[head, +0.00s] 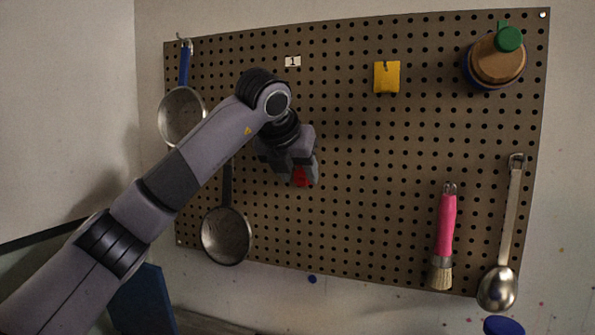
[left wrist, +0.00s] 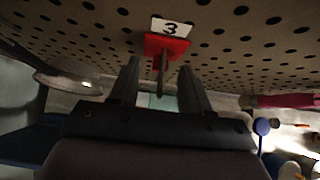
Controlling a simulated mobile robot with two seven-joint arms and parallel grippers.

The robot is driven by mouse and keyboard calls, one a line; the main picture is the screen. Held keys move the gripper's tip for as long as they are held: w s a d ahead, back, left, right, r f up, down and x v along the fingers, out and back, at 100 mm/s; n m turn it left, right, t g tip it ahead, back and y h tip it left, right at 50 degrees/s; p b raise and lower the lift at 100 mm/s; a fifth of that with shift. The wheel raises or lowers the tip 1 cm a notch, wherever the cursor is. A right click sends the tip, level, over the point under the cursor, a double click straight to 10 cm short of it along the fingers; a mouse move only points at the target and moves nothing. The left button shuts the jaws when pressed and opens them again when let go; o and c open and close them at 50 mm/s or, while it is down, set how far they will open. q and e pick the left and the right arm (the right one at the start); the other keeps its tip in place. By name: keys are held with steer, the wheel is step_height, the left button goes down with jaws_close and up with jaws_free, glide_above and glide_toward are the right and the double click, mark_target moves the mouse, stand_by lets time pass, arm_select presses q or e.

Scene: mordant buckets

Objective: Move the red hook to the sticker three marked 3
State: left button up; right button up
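The red hook (left wrist: 160,45) shows in the left wrist view as a red plate with a thin prong. It appears to be at the pegboard, right beside the white sticker three (left wrist: 171,27). A small part of the red hook (head: 301,177) shows in the head view below my left gripper (head: 303,172). In the left wrist view my left gripper (left wrist: 162,68) has its fingers apart, one on each side of the prong, with gaps between. Sticker three is hidden behind my gripper in the head view. My right gripper is not in view.
Sticker one (head: 293,61) is near the top. The board's middle right is clear.

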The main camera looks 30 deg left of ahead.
arm_select(q)
steer(key=shift+s+r, duration=0.1)
steer(key=b+v, duration=0.1)
steer(key=v, duration=0.6)
stand_by(0.4)
